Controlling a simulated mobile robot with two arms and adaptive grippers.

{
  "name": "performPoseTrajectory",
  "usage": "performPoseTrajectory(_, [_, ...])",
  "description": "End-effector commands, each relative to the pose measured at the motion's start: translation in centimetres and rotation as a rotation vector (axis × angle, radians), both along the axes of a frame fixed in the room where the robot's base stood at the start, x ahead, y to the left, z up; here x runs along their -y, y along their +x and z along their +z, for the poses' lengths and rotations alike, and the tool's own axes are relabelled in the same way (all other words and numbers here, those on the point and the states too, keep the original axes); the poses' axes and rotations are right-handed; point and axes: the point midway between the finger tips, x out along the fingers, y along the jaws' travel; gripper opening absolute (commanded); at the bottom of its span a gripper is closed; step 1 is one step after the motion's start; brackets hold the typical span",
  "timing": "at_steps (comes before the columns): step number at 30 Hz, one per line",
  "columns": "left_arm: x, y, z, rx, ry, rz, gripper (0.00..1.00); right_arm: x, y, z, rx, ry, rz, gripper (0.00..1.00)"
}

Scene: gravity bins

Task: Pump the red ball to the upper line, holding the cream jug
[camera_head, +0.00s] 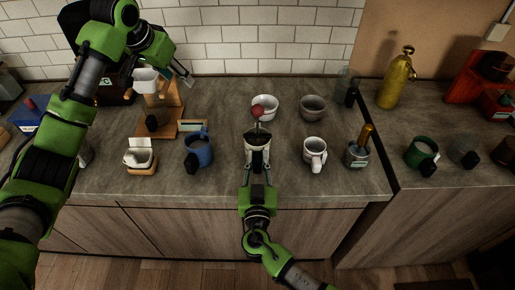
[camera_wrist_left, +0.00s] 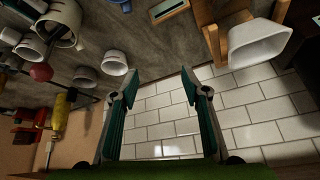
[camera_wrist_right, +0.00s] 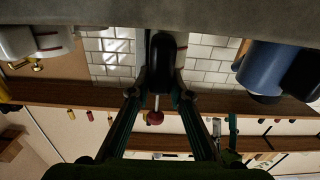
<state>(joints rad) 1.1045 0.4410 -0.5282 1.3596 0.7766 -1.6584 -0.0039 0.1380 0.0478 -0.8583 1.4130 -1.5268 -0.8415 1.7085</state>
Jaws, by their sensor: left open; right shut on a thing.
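The cream jug (camera_head: 257,155) stands near the counter's front edge in the head view, with a dark top. A thin rod rises from it to the red ball (camera_head: 257,111). The ball also shows in the left wrist view (camera_wrist_left: 41,72) and, past the handle, in the right wrist view (camera_wrist_right: 155,118). My right gripper (camera_head: 257,182) is at the jug's front, shut on its black handle (camera_wrist_right: 162,58). My left gripper (camera_head: 188,80) is open and empty, up and left of the jug, facing the tiled wall. I cannot make out any line on the rod.
A blue mug (camera_head: 199,152) stands left of the jug, a white mug (camera_head: 315,152) right. White (camera_head: 265,104) and grey (camera_head: 312,107) bowls stand behind. A wooden stand with a white dripper (camera_head: 146,80) is below my left arm. A yellow bottle (camera_head: 397,80) stands far right.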

Motion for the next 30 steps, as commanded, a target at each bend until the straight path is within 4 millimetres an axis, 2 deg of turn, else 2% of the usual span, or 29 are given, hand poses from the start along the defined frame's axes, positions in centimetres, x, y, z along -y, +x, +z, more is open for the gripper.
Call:
performPoseTrajectory(1, [2.6,-0.5,0.8,-0.010,-0.008,-0.043,0.42,0.1,0.0,-0.3,-0.005,-0.001,-0.002,0.00])
performPoseTrajectory(6, [10.1,-3.3,2.7,-0.063,-0.016,-0.182,0.42,0.1,0.0,-0.3,-0.005,-0.002,-0.002,0.00])
performPoseTrajectory(9, [13.6,-5.1,3.6,-0.092,-0.008,-0.254,0.42,0.1,0.0,-0.3,-0.005,-0.002,-0.002,0.00])
performPoseTrajectory(12, [16.1,-6.8,4.3,-0.116,0.003,-0.311,0.42,0.2,0.0,-0.3,-0.004,-0.001,-0.002,0.00])
performPoseTrajectory(16, [18.0,-8.2,4.8,-0.137,0.017,-0.357,0.42,0.2,0.0,-0.3,-0.004,-0.001,-0.003,0.00])
performPoseTrajectory(20, [18.7,-8.7,4.7,-0.147,0.023,-0.373,0.42,0.2,0.0,-0.3,-0.004,-0.002,-0.003,0.00])
performPoseTrajectory(23, [19.0,-8.6,4.0,-0.150,0.024,-0.374,0.42,0.2,0.0,-0.3,-0.004,-0.002,-0.003,0.00])
performPoseTrajectory(30, [19.9,-7.7,0.9,-0.150,0.023,-0.372,0.42,0.2,0.0,-0.2,-0.004,-0.002,-0.003,0.00])
